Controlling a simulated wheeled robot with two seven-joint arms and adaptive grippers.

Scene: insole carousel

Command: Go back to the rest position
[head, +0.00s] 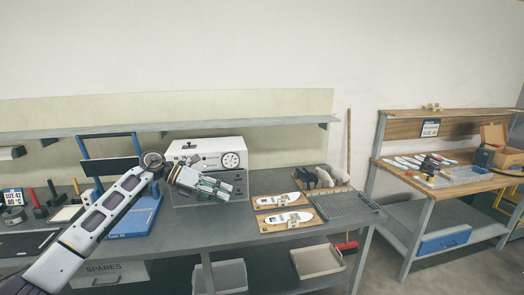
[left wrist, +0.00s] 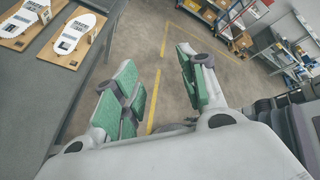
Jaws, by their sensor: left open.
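My left gripper (head: 228,187) is stretched out over the grey workbench (head: 330,240), in front of a white machine with a round dial (head: 218,155). In the left wrist view its two green-padded fingers (left wrist: 158,88) are apart, with only floor showing between them. Two white insoles on wooden boards lie on the bench to the right of the gripper: the rear one (head: 277,200) and the front one (head: 286,218). They also show at the upper left of the left wrist view. My right gripper is in neither view.
A blue stand (head: 137,213) and hand tools are at the left. A second wooden-topped bench (head: 450,178) stands at the right. The floor (left wrist: 140,65) beside the bench is clear.

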